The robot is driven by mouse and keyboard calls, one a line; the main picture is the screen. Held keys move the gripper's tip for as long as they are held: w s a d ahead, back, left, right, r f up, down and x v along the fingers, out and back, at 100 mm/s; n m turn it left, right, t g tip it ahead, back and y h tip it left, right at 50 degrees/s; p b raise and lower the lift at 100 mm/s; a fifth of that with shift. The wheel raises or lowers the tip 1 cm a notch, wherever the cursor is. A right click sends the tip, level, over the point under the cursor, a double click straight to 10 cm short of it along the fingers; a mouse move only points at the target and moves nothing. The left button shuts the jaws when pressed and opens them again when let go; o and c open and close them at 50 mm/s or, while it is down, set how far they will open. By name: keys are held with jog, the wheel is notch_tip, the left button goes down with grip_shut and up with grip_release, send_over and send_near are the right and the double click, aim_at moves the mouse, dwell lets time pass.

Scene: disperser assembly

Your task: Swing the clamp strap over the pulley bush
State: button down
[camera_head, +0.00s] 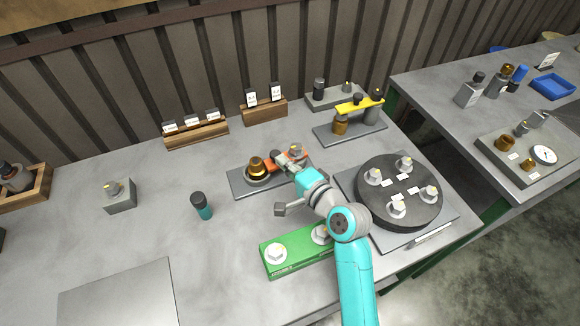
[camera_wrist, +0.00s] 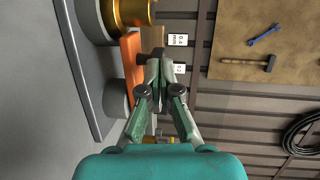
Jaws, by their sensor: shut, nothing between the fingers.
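A brass pulley bush (camera_head: 257,167) stands on a grey base plate (camera_head: 237,184) near the middle of the bench. An orange clamp strap (camera_head: 303,157) runs from a post at the plate's right side toward the bush; its near end is beside the bush, and the brass top is uncovered. In the wrist view the strap (camera_wrist: 130,70) lies to the left of my gripper, with the brass bush (camera_wrist: 132,12) at the top. My gripper (camera_head: 280,159) is shut and empty, right beside the strap; whether they touch I cannot tell.
A similar fixture with a yellow strap (camera_head: 360,105) stands behind right. A black round disc (camera_head: 398,190) with several nuts sits at right. A green block (camera_head: 285,251) is in front, and a dark teal bottle (camera_head: 202,206) at left. The bench's left middle is mostly free.

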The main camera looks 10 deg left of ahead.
jog(key=shift+w+a, duration=0.25)
jog(key=shift+a, duration=0.3)
jog(key=shift+w+a+r, duration=0.1)
